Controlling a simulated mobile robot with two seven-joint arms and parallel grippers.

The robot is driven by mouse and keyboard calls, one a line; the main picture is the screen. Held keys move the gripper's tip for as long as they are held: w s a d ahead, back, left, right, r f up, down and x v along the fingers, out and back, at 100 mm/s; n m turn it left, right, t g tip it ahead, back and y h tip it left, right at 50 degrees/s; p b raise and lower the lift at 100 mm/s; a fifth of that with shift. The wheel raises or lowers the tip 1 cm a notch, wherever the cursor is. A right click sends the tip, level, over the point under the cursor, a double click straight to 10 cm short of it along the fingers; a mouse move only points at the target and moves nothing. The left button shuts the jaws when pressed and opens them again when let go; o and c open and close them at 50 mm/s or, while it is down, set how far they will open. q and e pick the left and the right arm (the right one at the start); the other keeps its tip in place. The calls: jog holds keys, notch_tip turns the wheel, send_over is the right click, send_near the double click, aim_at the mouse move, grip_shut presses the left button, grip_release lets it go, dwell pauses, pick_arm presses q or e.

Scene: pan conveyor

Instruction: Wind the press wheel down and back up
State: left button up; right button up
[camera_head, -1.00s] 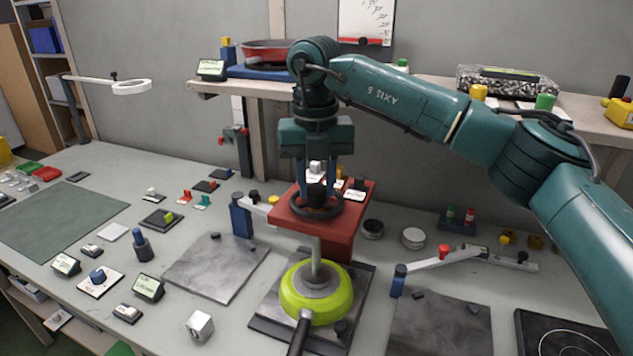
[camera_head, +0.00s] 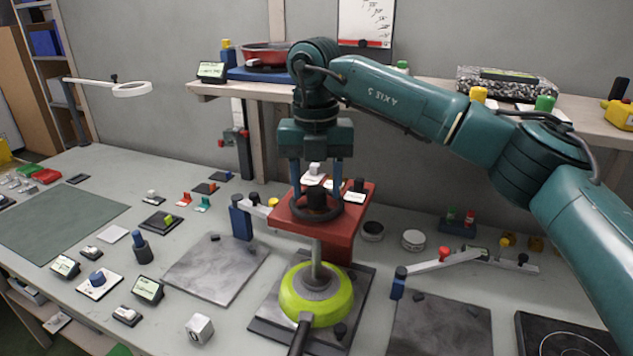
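The press has a red head (camera_head: 342,228) and a dark round wheel (camera_head: 317,215) with a black hub lying flat on top. A grey ram (camera_head: 317,252) runs down from the head onto a lime green pan (camera_head: 301,307), and its foot appears to rest in the pan. My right gripper (camera_head: 317,190) points straight down over the wheel. Its two fingers are wide apart on opposite sides of the hub, with the tips at about rim height. Whether they touch the rim is hard to tell. My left gripper is not in view.
Flat grey plates lie left (camera_head: 217,268) and right (camera_head: 440,328) of the press. Blue posts with swing arms stand beside them. A shelf (camera_head: 225,86) at the back carries a red pan (camera_head: 264,56). Small labelled items crowd the left table; a green mat (camera_head: 55,219) is bare.

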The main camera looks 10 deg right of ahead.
aim_at(315, 189)
jog(key=shift+o, duration=0.2)
notch_tip(315, 189, up, 13)
jog(key=shift+p, duration=0.3)
dwell(0.3)
jog(key=shift+a, duration=0.15)
